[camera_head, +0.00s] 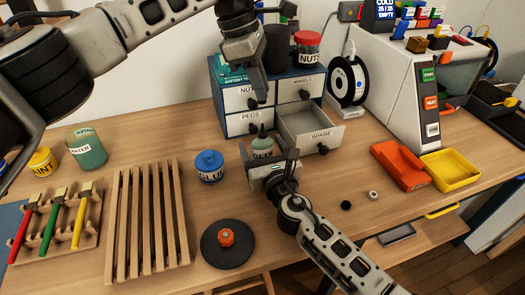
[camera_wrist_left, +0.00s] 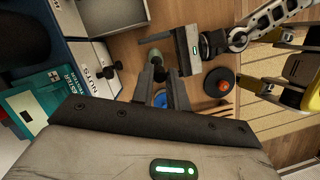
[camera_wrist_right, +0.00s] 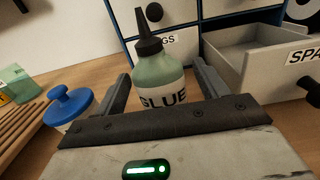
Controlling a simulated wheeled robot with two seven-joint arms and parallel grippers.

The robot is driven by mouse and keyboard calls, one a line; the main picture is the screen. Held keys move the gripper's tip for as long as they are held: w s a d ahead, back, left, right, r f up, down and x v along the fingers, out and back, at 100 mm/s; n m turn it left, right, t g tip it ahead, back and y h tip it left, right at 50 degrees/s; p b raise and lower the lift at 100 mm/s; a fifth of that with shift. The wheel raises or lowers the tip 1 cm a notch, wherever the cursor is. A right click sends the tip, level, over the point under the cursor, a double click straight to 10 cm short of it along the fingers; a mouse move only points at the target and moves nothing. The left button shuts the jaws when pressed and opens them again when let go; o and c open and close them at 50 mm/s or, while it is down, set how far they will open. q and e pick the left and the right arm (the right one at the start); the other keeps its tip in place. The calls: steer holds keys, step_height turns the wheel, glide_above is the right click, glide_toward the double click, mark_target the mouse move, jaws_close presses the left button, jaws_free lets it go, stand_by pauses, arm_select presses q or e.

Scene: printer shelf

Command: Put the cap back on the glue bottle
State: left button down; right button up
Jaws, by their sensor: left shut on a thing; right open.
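The green glue bottle (camera_head: 262,146) stands upright on the table in front of the drawer unit. In the right wrist view the bottle (camera_wrist_right: 160,75) carries a black pointed nozzle. My right gripper (camera_head: 273,167) is open, with one finger on each side of the bottle; in its wrist view a gap shows beside the bottle. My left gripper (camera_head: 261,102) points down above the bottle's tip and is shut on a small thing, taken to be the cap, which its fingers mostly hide. In the left wrist view the bottle (camera_wrist_left: 157,60) lies beyond the fingertips.
A blue-lidded pot (camera_head: 209,166) stands left of the bottle. The drawer unit (camera_head: 240,102) has an open drawer (camera_head: 312,128) close behind. A black disc (camera_head: 228,245) with an orange knob, a small black piece (camera_head: 346,205) and a grey piece (camera_head: 373,195) lie in front.

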steer(key=shift+c, duration=0.3)
steer(key=c, duration=1.4)
arm_select(q)
steer(key=shift+m, duration=0.4)
steer(key=shift+f, duration=2.5)
steer(key=shift+f, duration=0.9)
steer(key=shift+f, duration=0.6)
steer(key=c, duration=1.3)
jaws_free()
